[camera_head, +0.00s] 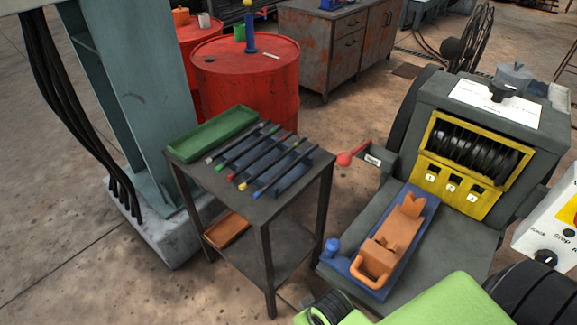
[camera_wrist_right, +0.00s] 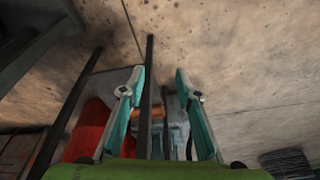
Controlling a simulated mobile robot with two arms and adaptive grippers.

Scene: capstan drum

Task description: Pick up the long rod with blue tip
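Several dark rods (camera_head: 262,160) lie side by side across a small dark metal table (camera_head: 317,160) in the head view. The rods rest partly over a blue-grey holder (camera_head: 294,181). My right gripper (camera_wrist_right: 160,78) shows in the right wrist view with its two teal fingers wide apart. A dark upright bar (camera_wrist_right: 150,65) appears between the fingers, apparently a table leg behind them, and nothing is gripped. My left gripper is in neither view.
A green tray (camera_head: 211,133) sits at the table's back. An orange tray (camera_head: 228,229) is on its lower shelf. A teal column (camera_head: 135,95) stands left, red drums (camera_head: 245,75) behind. A machine with a yellow-framed drum (camera_head: 478,150) and red-knobbed lever (camera_head: 346,158) stands right.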

